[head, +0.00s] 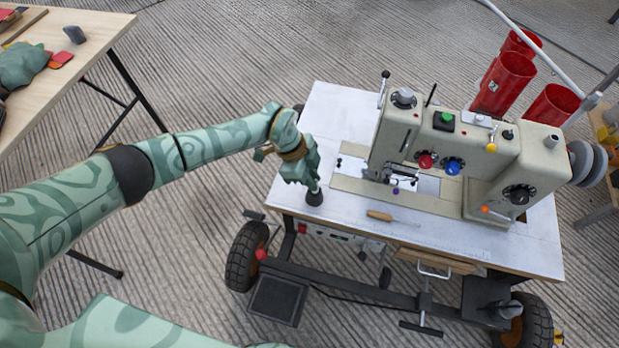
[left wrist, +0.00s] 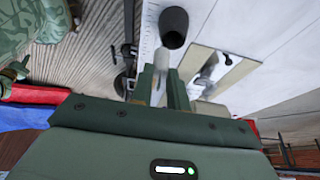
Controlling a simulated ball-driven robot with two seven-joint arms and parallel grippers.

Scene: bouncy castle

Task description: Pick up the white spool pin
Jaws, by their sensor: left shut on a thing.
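The white spool pin (left wrist: 161,62) shows in the left wrist view as a small pale upright piece between the two green fingers of my left gripper (left wrist: 163,82). The gripper is shut on it. A black cup-like holder (left wrist: 174,20) stands just beyond the pin's end; I cannot tell whether the pin still touches it. In the head view my left gripper (head: 312,184) points down over this black holder (head: 314,198) at the left front corner of the white sewing table (head: 335,110); the fingers hide the pin there.
A beige sewing machine (head: 420,135) stands on the table, right of my gripper. A wooden-handled tool (head: 380,215) lies near the front edge. Red cups (head: 505,80) stand behind the machine. A wooden table (head: 75,40) is at the far left. The table's left end is mostly clear.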

